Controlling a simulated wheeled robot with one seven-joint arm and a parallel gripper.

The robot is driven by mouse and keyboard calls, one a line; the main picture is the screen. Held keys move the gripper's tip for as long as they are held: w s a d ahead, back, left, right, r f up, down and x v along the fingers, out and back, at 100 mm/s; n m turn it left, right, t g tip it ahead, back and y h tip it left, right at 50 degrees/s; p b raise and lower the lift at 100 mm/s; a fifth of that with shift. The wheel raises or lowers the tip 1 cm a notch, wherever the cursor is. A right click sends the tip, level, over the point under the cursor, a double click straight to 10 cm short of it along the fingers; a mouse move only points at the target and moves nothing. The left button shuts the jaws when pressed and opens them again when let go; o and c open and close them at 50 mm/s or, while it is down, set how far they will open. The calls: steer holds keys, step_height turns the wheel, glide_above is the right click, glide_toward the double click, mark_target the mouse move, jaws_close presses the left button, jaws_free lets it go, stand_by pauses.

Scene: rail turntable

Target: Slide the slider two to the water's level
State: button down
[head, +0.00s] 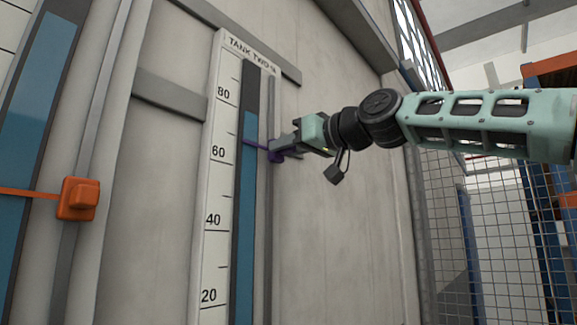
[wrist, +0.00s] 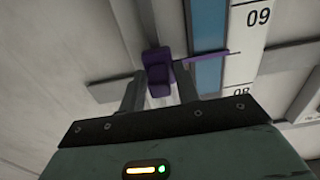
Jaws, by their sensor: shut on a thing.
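The slider two is a purple block (head: 276,157) on a grey rail right of the tank two gauge. Its thin purple pointer (head: 255,144) crosses the tube between the 60 and 80 marks. The blue water (head: 248,200) in that tube tops out higher, a little below the 80 mark, so the pointer is below the water's level. My gripper (head: 280,148) reaches in from the right and is shut on the slider. In the wrist view, which is upside down, the purple slider (wrist: 158,72) sits between my two fingers (wrist: 160,80).
At the left, another gauge has blue water (head: 38,90) and an orange slider (head: 78,199) on its own rail. The tank two scale (head: 216,190) is white. Grey bars cross the pale wall. A wire mesh fence (head: 445,210) stands at the right.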

mark_target(273, 123)
step_height(273, 123, up, 7)
steer(key=p, duration=0.4)
steer(key=shift+f, duration=0.1)
steer(key=c, duration=1.3)
jaws_free()
steer(key=shift+s+d+f+b, duration=0.2)
steer(key=shift+d+b, duration=0.2)
steer(key=shift+b, duration=0.2)
steer(key=shift+b+v, duration=5.9)
steer(key=shift+v, duration=2.4)
steer(key=shift+a+r, duration=0.1)
